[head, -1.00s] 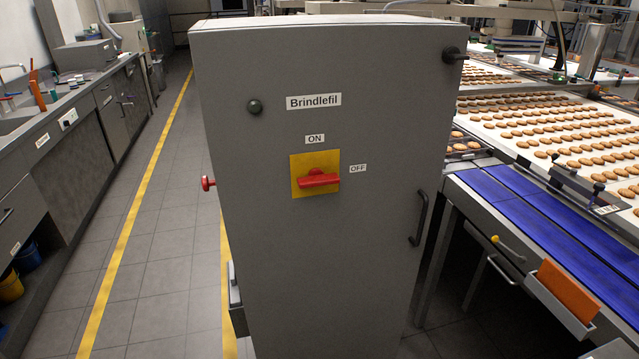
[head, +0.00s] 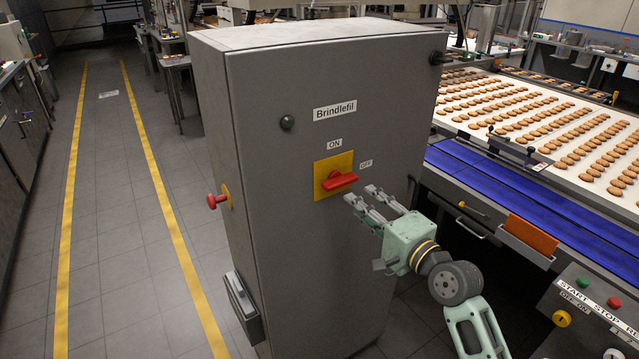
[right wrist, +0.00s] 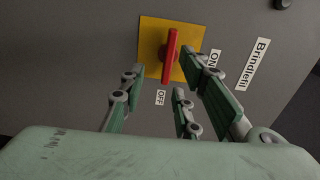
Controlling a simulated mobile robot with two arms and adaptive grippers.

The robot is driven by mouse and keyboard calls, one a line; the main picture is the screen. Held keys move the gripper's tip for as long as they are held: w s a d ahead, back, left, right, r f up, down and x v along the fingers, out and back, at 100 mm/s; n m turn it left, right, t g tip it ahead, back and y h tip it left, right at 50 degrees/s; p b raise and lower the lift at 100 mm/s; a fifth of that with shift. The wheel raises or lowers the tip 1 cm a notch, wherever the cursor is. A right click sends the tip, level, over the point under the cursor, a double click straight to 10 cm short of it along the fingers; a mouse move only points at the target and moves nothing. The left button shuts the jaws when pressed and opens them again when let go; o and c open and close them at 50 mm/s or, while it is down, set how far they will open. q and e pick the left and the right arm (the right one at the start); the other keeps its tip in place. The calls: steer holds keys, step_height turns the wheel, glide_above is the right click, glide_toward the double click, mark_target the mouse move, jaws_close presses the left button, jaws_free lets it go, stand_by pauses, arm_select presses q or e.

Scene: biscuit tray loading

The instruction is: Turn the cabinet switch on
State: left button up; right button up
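The grey cabinet (head: 330,240) carries a yellow plate with the red switch handle (head: 340,181). An ON label (head: 334,144) is above the plate and an OFF label (head: 366,163) is to its right. The handle lies roughly sideways, its end toward the OFF side. My right gripper (head: 362,195) is open and empty just right of and below the switch, fingers pointing at it. In the right wrist view the red handle (right wrist: 171,56) lies ahead, between the spread fingers' directions, apparently apart from them. My left gripper is in neither view.
A red mushroom button (head: 217,200) sticks out of the cabinet's left side. A grey box hangs below it. The blue belt (head: 510,190) and a start-stop panel (head: 600,300) are at right. The tiled floor at left is clear.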

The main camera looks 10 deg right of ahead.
mark_target(344, 185)
steer(key=x, duration=0.2)
steer(key=r+p+x, duration=0.1)
steer(key=x, duration=0.4)
steer(key=shift+r+p, duration=0.25)
steer(key=shift+p, duration=0.1)
steer(key=shift+w+f, duration=0.1)
steer(key=shift+w, duration=0.25)
steer(key=shift+c, duration=0.2)
jaws_close()
